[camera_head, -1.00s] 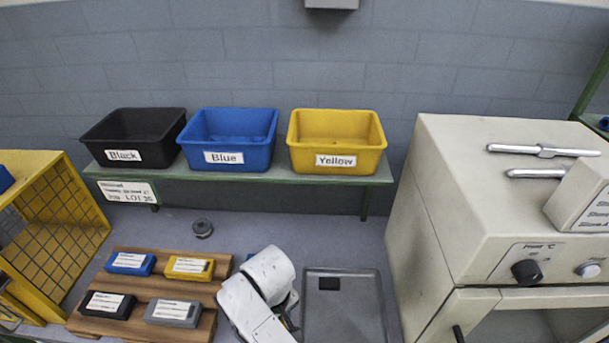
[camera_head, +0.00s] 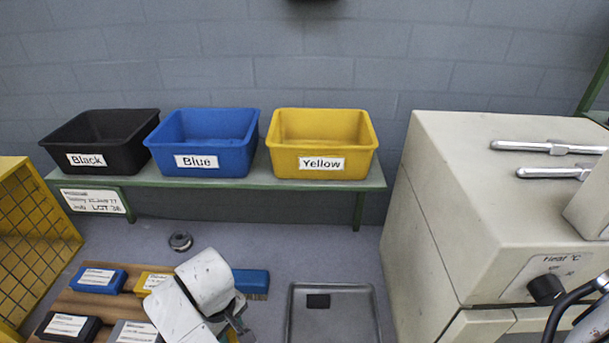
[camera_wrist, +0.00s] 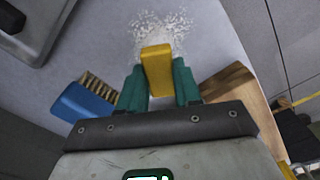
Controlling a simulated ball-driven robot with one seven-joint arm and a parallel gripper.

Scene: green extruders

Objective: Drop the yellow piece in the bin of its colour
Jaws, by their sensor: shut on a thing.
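My gripper (camera_wrist: 159,88) is shut on a yellow piece (camera_wrist: 157,68). In the wrist view its two green fingers flank the small yellow block, which sticks out past their tips above the grey bench. In the head view the white arm is low in the middle and hides most of the gripper. The yellow bin (camera_head: 320,160), labelled "Yellow", stands on a green shelf against the wall, above and beyond the arm. It is open at the top, and its visible inside looks empty.
A blue bin (camera_head: 203,145) and a black bin (camera_head: 100,145) share the shelf (camera_head: 240,186). A blue brush (camera_head: 251,281), a wooden board (camera_wrist: 236,88) with labelled blocks and a grey tray (camera_head: 334,330) are on the bench. A beige heater cabinet (camera_head: 430,210) stands right. White granules (camera_wrist: 160,27) lie scattered.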

